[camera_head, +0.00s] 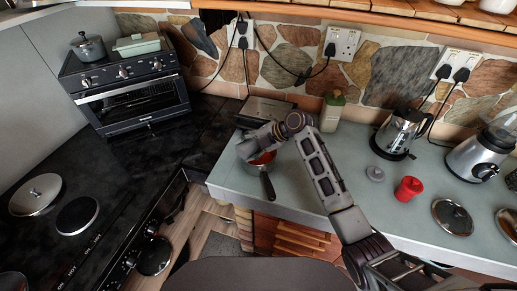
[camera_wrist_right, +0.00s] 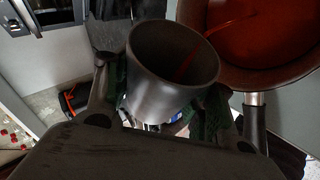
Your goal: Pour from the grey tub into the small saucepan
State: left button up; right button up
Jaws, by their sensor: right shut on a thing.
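The grey tub (camera_wrist_right: 165,88) is held between the fingers of my right gripper (camera_wrist_right: 160,102), with its open mouth beside the saucepan's rim in the right wrist view. A thin red streak shows inside the tub, and a red line continues over its rim toward the pan. The small saucepan (camera_wrist_right: 222,78) holds red contents. In the head view the saucepan's dark handle (camera_head: 267,186) points toward the counter's front edge, and my right gripper (camera_head: 258,142) is above the pan, partly hiding it. The tub is hard to make out there. My left gripper is out of view.
Left of the counter (camera_head: 230,182) is a black hob (camera_head: 100,170) with a lid (camera_head: 36,194). A toaster oven (camera_head: 130,95) stands behind it. Right of my arm are a red container (camera_head: 408,188), a kettle (camera_head: 398,132), a blender (camera_head: 480,155) and a lid (camera_head: 452,217).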

aim_at(252, 140)
jog(key=shift+w+d+r+m+g+y+b, duration=0.2)
jog(key=shift+r+m+g+y+b, duration=0.1)
jog(key=shift+g+y+b, duration=0.15)
dwell(0.8)
jog(key=shift+w+d+r+m+g+y+b, duration=0.2)
jog(key=shift+w+r+m+g+y+b, duration=0.25)
jog(key=shift+y+b, duration=0.5)
dwell(0.7)
jog(key=shift+w+d+r+m+g+y+b, duration=0.1)
jog(key=shift+w+d+m+g+y+b, duration=0.2)
jog(key=shift+b, duration=0.75)
jog(key=shift+d+r+m+g+y+b, duration=0.1)
jog(key=shift+m+g+y+b, duration=0.35)
jog(key=shift+b, duration=0.6)
jog(key=shift+w+d+r+m+y+b, duration=0.1)
jog(key=shift+w+d+m+y+b, duration=0.35)
jog(key=shift+b, duration=0.8)
dwell(0.3)
jog(key=shift+s+a+b, duration=0.1)
jog(key=shift+a+b, duration=0.05)
jog(key=shift+b, duration=0.15)
jog(key=shift+g+y, duration=0.25)
jog(key=shift+y, duration=0.05)
jog(key=shift+b, duration=0.5)
jog(key=shift+w+m, duration=0.2)
jog(key=shift+m, duration=0.05)
jog(key=shift+w+d+r+y+b, duration=0.1)
jog(key=shift+d+y+b, duration=0.15)
jog(key=shift+y+b, duration=0.35)
